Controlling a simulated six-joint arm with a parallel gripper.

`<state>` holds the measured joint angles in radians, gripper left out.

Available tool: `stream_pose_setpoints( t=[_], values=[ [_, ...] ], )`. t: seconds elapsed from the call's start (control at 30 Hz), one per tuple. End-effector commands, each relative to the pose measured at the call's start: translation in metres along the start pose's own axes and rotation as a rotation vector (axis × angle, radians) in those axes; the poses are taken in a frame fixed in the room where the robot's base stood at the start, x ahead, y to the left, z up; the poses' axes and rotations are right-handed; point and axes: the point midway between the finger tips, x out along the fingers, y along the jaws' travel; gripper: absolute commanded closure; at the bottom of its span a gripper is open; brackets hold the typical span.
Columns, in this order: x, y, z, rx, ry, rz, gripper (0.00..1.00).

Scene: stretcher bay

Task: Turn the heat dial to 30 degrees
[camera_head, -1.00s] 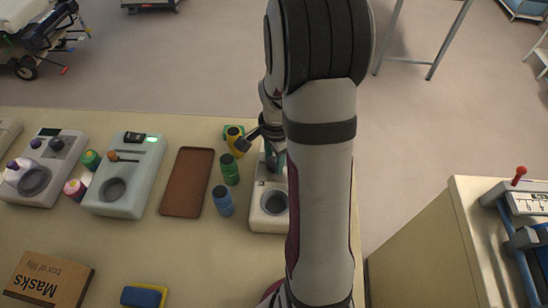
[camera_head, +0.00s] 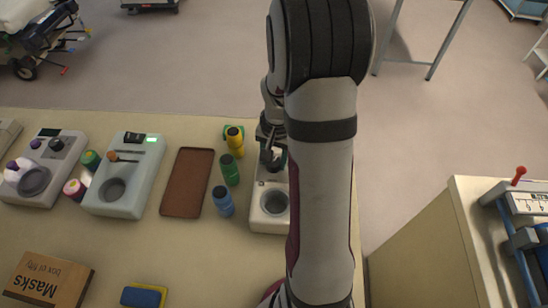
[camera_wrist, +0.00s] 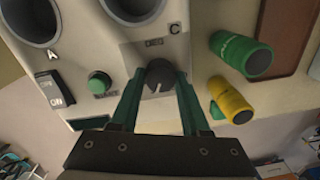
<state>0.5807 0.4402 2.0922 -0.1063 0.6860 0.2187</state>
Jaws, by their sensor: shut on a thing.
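The heat dial (camera_wrist: 160,72) is a dark round knob with a pale pointer line, on the face of a pale device (camera_wrist: 200,25). In the wrist view my gripper (camera_wrist: 158,84) has its two green fingers on either side of the knob, shut on it. The pointer line faces roughly down in that view; the scale around it is too small to read. In the head view the device (camera_head: 256,210) stands at the table's right, partly behind my arm. My gripper (camera_head: 271,155) is at its far end, and the dial is hidden there.
The device also has a green button (camera_wrist: 99,82), an ON switch (camera_wrist: 55,89) and round wells. Yellow (camera_head: 235,141), green (camera_head: 229,170) and blue (camera_head: 222,201) bottles stand close to its left. A brown tray (camera_head: 187,183) lies beyond them.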

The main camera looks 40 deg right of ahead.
Motion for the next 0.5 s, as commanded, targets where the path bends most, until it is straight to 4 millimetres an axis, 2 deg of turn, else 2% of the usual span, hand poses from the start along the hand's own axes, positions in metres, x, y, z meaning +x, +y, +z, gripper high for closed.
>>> stream_pose_setpoints(
  t=[0.5],
  values=[
    [-0.0006, -0.0003, 0.0000, -0.053, -0.003, -0.001, 1.00]
  ],
)
